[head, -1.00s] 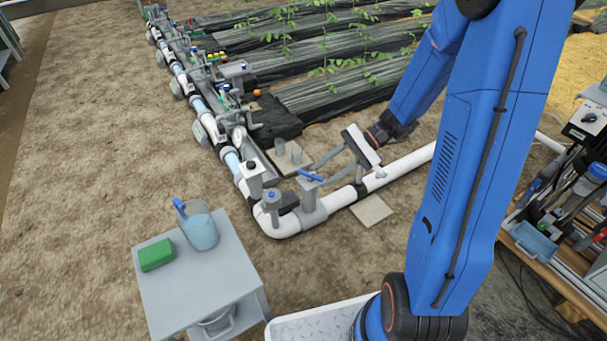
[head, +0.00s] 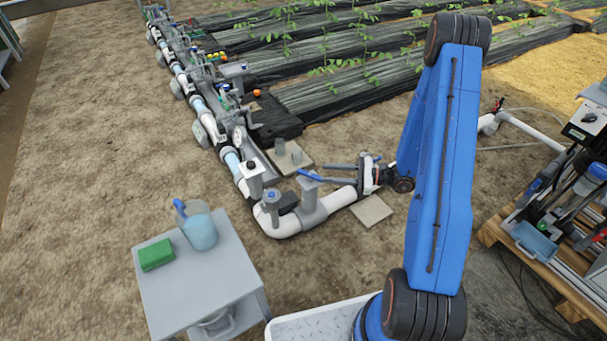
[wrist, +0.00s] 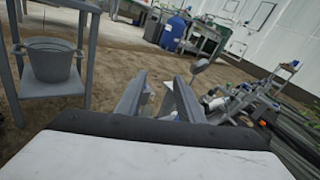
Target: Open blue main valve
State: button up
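The blue main valve's lever (head: 309,176) sits on top of a grey valve body (head: 311,199) on the white pipe, near the pipe's elbow. The lever points out to the right, toward my gripper (head: 323,173). My gripper comes in from the right, level above the pipe, with its two grey fingers apart. The fingertips are close to the lever's right end; I cannot tell whether they touch it. In the wrist view the gripper (wrist: 160,80) shows two spread fingers with grey and white parts behind them; the lever is not clear there.
A grey side table (head: 215,285) with a green sponge (head: 157,254) and a jug (head: 200,230) stands at lower left. Another blue-topped fitting (head: 271,200) stands left of the valve. A pallet of equipment (head: 560,275) is at right. Bare soil lies left.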

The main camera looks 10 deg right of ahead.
jog(key=w+d+f+m+t+h, duration=0.1)
jog(key=d+f+m+t, duration=0.2)
jog(key=f, duration=0.3)
jog(key=w+d+f+m+t+h, duration=0.1)
jog(key=d+f+m+t+h, duration=0.15)
jog(key=f, duration=0.35)
jog(key=m, duration=0.1)
send_near(304, 173)
jog(key=shift+y, duration=0.35)
jog(key=x, duration=0.3)
jog(key=f+x, duration=0.1)
jog(key=x, duration=0.6)
jog(key=shift+w+d+f, duration=0.1)
jog(key=shift+w+f, duration=0.2)
jog(key=shift+w, duration=0.25)
jog(key=shift+c, duration=0.3)
grip_shut()
